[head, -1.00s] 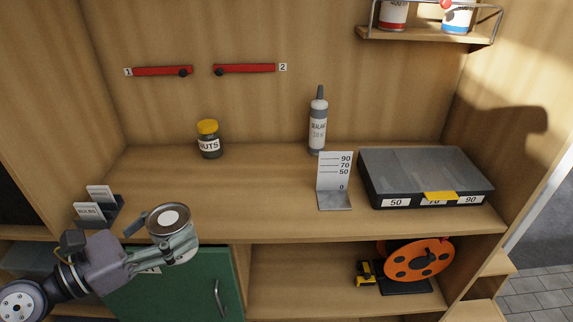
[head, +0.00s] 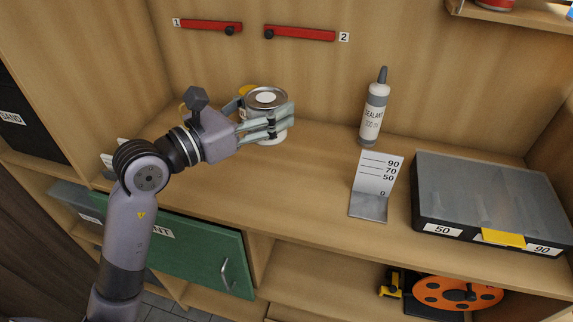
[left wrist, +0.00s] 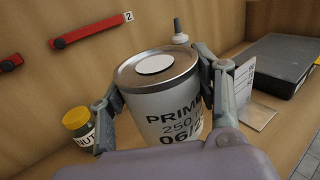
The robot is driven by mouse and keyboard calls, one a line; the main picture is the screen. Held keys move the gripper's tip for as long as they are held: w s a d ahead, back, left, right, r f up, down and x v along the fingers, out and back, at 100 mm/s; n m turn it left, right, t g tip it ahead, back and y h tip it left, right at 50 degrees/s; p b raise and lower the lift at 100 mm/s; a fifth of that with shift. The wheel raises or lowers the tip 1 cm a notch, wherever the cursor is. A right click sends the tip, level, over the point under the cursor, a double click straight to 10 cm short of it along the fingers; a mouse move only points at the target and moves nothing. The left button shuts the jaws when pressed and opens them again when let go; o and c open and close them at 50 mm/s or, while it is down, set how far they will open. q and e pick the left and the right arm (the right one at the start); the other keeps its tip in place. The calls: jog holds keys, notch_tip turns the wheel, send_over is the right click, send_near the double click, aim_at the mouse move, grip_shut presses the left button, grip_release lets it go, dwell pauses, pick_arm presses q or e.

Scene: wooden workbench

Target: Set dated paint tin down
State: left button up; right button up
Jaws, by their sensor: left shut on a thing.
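The paint tin (head: 266,98) is a silver-lidded can with a white disc on top. In the left wrist view the tin (left wrist: 165,105) shows the text "PRIM...", "250" and "06/2...", partly cut off by my gripper. My left gripper (head: 270,125) is shut on the tin's sides and holds it upright at the back left of the bench. I cannot tell whether the tin's base touches the bench (head: 310,185). My right gripper is not in view.
The yellow-lidded nuts jar (left wrist: 80,125) stands left of the tin, mostly hidden in the head view. A sealant bottle (head: 373,112), a gauge plate (head: 377,180) and a grey-lidded case (head: 490,190) stand to the right. Bare bench lies between the tin and the gauge.

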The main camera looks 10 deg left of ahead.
pick_arm(q)
jog(key=shift+w+d+f+b, duration=0.1)
jog(key=shift+f+b, duration=0.5)
jog(key=shift+f, duration=3.15)
jog(key=shift+w+f+b, duration=0.1)
jog(key=shift+f+b, duration=0.5)
jog(key=shift+f, duration=3.1)
jog(key=shift+f, duration=0.15)
jog(key=o, duration=1.5)
jog(key=shift+r, duration=0.25)
jog(key=b+v, duration=0.1)
jog(key=v, duration=0.2)
jog(key=b+v, duration=0.1)
jog(key=v, duration=0.3)
jog(key=b+v, duration=0.1)
jog(key=v, duration=0.2)
jog(key=shift+s+f+b, duration=0.3)
jog(key=shift+b, duration=0.05)
jog(key=shift+s+a+r, duration=0.2)
jog(key=shift+s+a, duration=0.35)
jog(key=shift+s, duration=0.05)
